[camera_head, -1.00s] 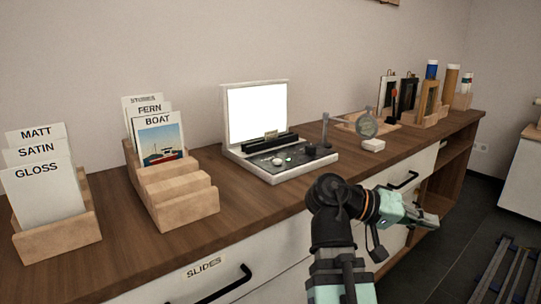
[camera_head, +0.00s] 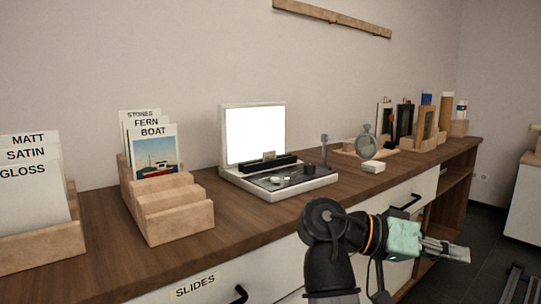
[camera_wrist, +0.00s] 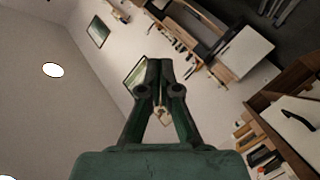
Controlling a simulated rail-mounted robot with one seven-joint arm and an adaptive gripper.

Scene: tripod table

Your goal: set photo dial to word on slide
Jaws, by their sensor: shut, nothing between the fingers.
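A white viewer (camera_head: 280,189) with a bright blank screen (camera_head: 255,134) stands on the wooden counter. Its dark control panel carries a small pale knob (camera_head: 275,180) and a dark round knob (camera_head: 309,169); I cannot tell which is the photo dial, or read any marks. A small tan-edged slide (camera_head: 269,155) stands in the black slot below the screen; its word is too small to read. My gripper (camera_head: 460,252) is in front of the counter, right of and below the viewer, apart from it. It is shut and empty, as the wrist view (camera_wrist: 161,72) shows.
Wooden racks hold MATT, SATIN and GLOSS cards (camera_head: 32,190) and STONES, FERN and BOAT cards (camera_head: 155,155) at left. A SLIDES drawer (camera_head: 194,286) is below.

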